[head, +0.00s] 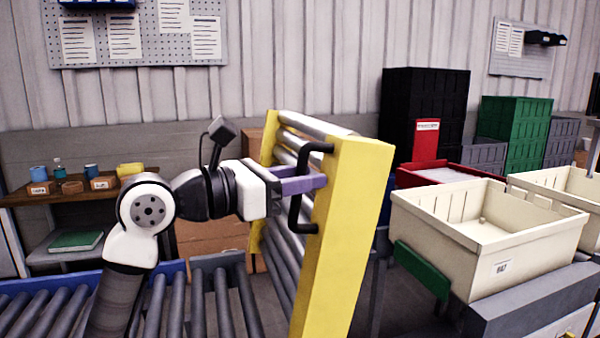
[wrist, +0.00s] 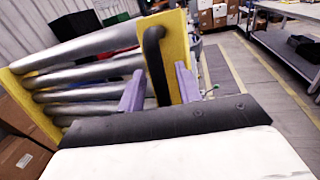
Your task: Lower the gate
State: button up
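The gate (head: 345,220) is a yellow frame with grey metal rollers. It stands raised and tilted above the conveyor line in the head view, and shows at the upper left and middle of the wrist view (wrist: 181,55). A black bar handle (head: 295,212) is fixed to its yellow side rail. My gripper (head: 318,183) has purple fingers and is at the handle. In the wrist view the fingers stand apart, one on each side of the handle (wrist: 156,62), with visible gaps. Whether either finger touches the handle is not clear.
A roller conveyor (head: 190,305) with blue side rails runs at the lower left. Cream bins (head: 485,240) stand on a grey conveyor to the right, with a green panel (head: 421,270) in front. Cardboard boxes (head: 205,235) sit behind the arm. Dark floor shows beside the gate.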

grip_shut()
dwell(0.3)
jog(key=shift+d, duration=0.15)
